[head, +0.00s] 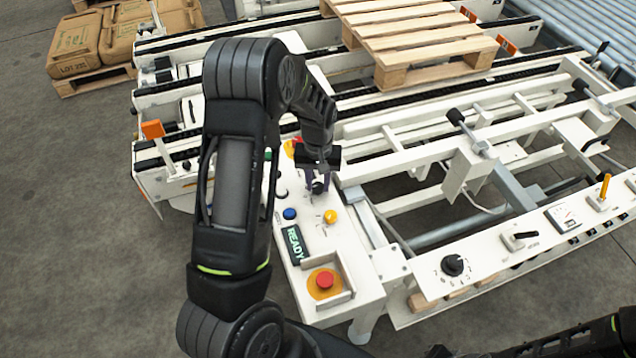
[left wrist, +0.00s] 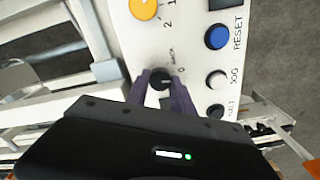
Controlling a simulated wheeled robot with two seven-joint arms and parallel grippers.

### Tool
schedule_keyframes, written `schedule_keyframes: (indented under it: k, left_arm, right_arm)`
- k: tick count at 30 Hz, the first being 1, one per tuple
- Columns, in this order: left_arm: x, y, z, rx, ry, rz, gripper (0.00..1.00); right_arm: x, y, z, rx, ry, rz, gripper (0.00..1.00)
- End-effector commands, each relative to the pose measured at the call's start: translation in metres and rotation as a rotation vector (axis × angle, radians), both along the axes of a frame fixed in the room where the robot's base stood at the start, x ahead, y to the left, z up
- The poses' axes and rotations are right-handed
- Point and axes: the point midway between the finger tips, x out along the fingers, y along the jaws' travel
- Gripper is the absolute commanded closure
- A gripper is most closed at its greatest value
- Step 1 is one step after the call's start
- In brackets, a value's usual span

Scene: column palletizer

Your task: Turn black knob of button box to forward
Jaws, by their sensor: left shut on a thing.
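The white button box (head: 345,287) stands left of centre in the head view, and its panel (left wrist: 190,45) fills the upper middle of the left wrist view. The small black knob (left wrist: 160,79) sits on it beside a printed "0" and small lettering. My left gripper (head: 318,184) is over the panel, with its purple fingers on either side of the knob, shut on it. In the left wrist view the left gripper (left wrist: 161,88) hides the knob's lower side. The knob's exact pointing direction is hard to tell. My right arm shows only at the bottom right edge, without a clear gripper.
On the panel are a yellow knob (head: 330,216), a blue button (head: 290,214), a READY display (head: 294,243) and a red emergency button (head: 325,280) in a guard. White conveyor rails (head: 420,130) and a wooden pallet (head: 420,45) lie behind.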

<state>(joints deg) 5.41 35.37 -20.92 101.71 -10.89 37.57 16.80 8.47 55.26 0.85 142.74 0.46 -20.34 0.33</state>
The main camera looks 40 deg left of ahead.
Motion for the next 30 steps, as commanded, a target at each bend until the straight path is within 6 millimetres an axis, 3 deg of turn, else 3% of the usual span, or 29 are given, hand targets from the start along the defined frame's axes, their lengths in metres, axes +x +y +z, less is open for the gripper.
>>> schedule_keyframes:
  k: [21,30]
  left_arm:
    - [0.0,0.0,-0.002,-0.001,-0.001,-0.551,1.0]
    - [0.0,-0.001,-0.001,0.0,0.0,-0.684,1.0]
  right_arm:
    - [0.004,0.002,-0.034,0.01,-0.014,0.004,1.0]
    - [0.005,0.002,-0.039,0.011,-0.017,0.005,1.0]
